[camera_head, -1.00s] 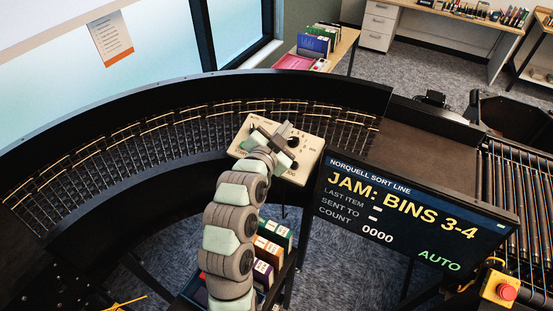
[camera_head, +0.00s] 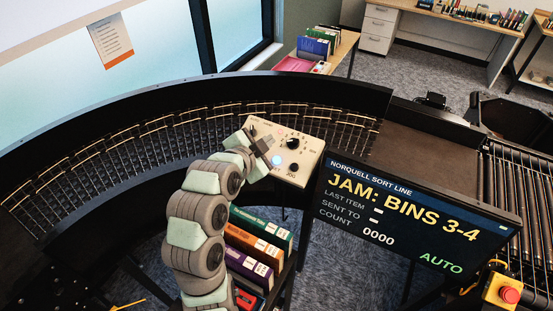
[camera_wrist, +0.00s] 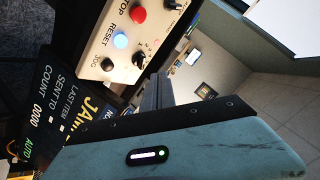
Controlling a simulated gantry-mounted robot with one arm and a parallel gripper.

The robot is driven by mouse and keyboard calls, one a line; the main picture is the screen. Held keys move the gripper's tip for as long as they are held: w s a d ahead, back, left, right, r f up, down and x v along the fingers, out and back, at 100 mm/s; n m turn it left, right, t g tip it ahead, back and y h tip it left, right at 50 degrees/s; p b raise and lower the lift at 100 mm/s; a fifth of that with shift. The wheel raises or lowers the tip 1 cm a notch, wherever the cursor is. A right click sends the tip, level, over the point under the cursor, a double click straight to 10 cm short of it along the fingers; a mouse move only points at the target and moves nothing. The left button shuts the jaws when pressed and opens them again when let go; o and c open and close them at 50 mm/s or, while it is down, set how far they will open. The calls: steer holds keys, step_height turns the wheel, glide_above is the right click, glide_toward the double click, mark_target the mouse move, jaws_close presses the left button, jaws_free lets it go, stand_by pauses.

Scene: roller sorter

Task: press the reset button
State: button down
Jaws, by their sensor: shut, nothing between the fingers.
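The reset button (camera_head: 276,160) is a small round light-blue button, glowing, on the cream control panel (camera_head: 308,160). In the wrist view the reset button (camera_wrist: 120,40) carries the label RESET and sits between the red STOP button (camera_wrist: 138,15) and a black knob (camera_wrist: 107,64). My gripper (camera_head: 266,150) is over the panel's left part, close to the reset button in the head view. It hides part of the panel there. In the wrist view my dark fingers (camera_wrist: 157,90) are together and empty, and the button is clear of them. I see no contact.
Black knobs (camera_head: 292,143) stand on the panel near the button. The display (camera_head: 410,215) beside it reads JAM: BINS 3-4 and AUTO. The curved roller conveyor (camera_head: 130,150) runs behind. Colored binders (camera_head: 255,235) stand below. A red button on a yellow box (camera_head: 508,295) is at the lower right.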

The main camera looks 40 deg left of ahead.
mark_target(273, 158)
steer(key=f, duration=0.2)
steer(key=w+f+b, duration=0.1)
steer(key=f, duration=0.1)
steer(key=w+f+b, duration=0.1)
steer(key=f, duration=0.2)
steer(key=shift+w+a+f, duration=0.1)
steer(key=shift+w+a, duration=0.1)
steer(key=shift+a, duration=0.05)
steer(key=shift+w+f+b, duration=0.2)
steer(key=shift+f+b, duration=0.15)
steer(key=shift+b, duration=0.05)
steer(key=shift+f, duration=0.15)
stand_by(1.3)
steer(key=shift+w+a+f+b, duration=0.1)
steer(key=shift+f+b, duration=0.15)
steer(key=shift+b, duration=0.4)
steer(key=shift+w+f+b, duration=0.15)
steer(key=shift+f+b, duration=0.25)
steer(key=shift+b, duration=0.05)
stand_by(0.4)
steer(key=shift+r, duration=0.1)
steer(key=shift+s+r, duration=0.3)
steer(key=shift+r, duration=0.45)
